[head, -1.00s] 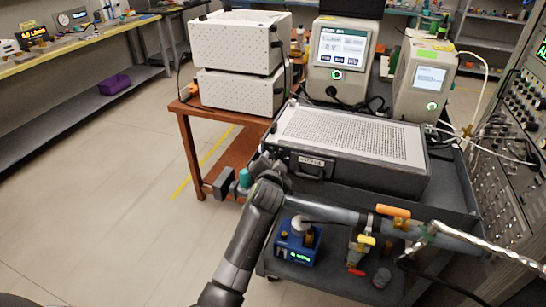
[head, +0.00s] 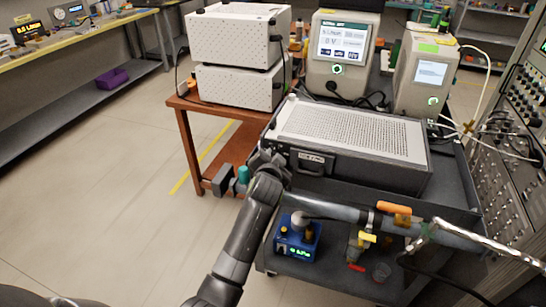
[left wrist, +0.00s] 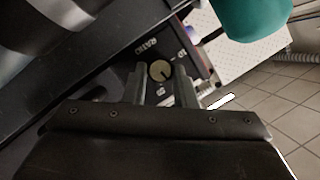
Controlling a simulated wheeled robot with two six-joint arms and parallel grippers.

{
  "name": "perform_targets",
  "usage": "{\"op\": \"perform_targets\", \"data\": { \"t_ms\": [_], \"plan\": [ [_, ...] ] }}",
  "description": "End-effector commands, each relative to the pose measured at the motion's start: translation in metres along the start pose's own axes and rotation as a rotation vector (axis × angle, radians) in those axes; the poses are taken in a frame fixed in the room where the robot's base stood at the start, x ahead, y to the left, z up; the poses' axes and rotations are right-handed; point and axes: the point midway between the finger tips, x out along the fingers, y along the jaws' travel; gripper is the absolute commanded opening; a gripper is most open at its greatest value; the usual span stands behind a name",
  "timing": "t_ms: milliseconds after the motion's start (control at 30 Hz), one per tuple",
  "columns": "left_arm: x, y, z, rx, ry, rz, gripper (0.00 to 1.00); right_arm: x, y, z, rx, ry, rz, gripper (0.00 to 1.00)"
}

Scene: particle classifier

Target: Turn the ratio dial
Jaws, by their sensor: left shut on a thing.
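The ratio dial (left wrist: 160,70) is a small round tan knob with a dark pointer line. It sits on a black panel marked "RATIO" in the left wrist view. My left gripper (left wrist: 160,84) has one finger on each side of the knob and is shut on it. In the head view the left gripper (head: 274,162) is at the left front corner of the black case with a perforated white top (head: 350,132). The dial is hidden there behind the gripper. My right gripper is not in view.
Open floor lies to the left.

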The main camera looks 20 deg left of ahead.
Motion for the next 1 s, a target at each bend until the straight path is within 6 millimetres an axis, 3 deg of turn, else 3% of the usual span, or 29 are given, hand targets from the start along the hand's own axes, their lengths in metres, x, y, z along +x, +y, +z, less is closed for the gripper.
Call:
{"op": "perform_targets", "data": {
  "t_ms": [100,333,833,867,1000],
  "plan": [
    [-0.002,-0.005,-0.003,-0.089,-0.005,0.039,0.02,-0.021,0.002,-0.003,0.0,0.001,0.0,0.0],
    [-0.001,-0.006,-0.002,-0.284,-0.003,0.117,0.02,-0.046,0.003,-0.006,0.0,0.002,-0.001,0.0],
    [0.0,-0.004,0.002,-0.371,0.0,0.151,0.02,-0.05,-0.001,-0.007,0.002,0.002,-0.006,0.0],
    [0.0,-0.004,0.002,-0.371,0.0,0.151,0.27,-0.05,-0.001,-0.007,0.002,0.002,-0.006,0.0],
    [0.0,-0.004,0.002,-0.371,0.0,0.151,0.46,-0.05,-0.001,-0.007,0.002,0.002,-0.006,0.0]
  ]
}}
